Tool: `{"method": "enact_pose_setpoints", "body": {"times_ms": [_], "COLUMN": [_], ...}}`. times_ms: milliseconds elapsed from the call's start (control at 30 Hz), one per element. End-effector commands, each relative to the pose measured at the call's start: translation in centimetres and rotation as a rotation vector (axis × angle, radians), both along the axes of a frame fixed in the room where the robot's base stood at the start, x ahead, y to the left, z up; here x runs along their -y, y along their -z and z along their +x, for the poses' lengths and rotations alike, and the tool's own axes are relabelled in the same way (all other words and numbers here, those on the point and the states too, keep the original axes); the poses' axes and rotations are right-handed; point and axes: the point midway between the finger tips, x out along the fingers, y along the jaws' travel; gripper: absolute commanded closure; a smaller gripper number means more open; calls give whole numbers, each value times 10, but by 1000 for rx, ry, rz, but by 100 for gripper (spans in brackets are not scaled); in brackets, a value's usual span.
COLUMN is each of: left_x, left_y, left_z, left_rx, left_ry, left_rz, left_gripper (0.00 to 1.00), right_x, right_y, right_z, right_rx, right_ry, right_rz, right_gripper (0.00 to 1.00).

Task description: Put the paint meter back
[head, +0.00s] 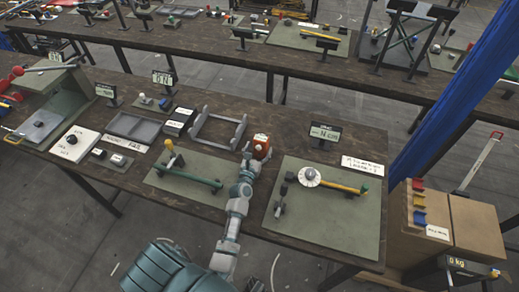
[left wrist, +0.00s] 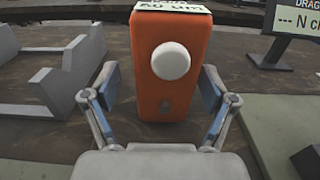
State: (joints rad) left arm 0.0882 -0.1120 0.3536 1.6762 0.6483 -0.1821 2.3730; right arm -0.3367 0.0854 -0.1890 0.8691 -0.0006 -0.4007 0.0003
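The paint meter, an upright orange box (head: 261,147) with a round white knob on its face, stands on the dark bench between two green mats. In the left wrist view the orange meter (left wrist: 172,85) fills the middle, with a pale label on top that I cannot read fully. My left gripper (head: 247,164) is right in front of it. Its two fingers (left wrist: 160,92) are spread, one toward each side of the box, and do not look closed on it. My right gripper is not in view.
A grey open frame (head: 217,129) stands left of the meter; it shows in the left wrist view (left wrist: 50,85). Green mats with fixtures lie left (head: 175,195) and right (head: 320,230). A small display (head: 325,132) stands behind right. A blue post (head: 440,110) rises at right.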

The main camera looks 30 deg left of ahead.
Motion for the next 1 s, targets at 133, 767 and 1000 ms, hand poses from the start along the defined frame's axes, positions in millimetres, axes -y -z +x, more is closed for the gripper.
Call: {"method": "enact_pose_setpoints", "body": {"times_ms": [133,767,1000], "left_x": [1,22,29], "left_y": [-1,-2,-3], "left_z": [0,-92,-115], "left_rx": [0,-2,1], "left_ry": [0,0,0], "left_rz": [0,1,1], "left_gripper": [15,15,15], "right_x": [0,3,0], "right_y": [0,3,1], "right_z": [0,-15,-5], "right_rx": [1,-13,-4], "right_ry": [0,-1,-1], "right_rz": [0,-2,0], "right_gripper": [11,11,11]}}
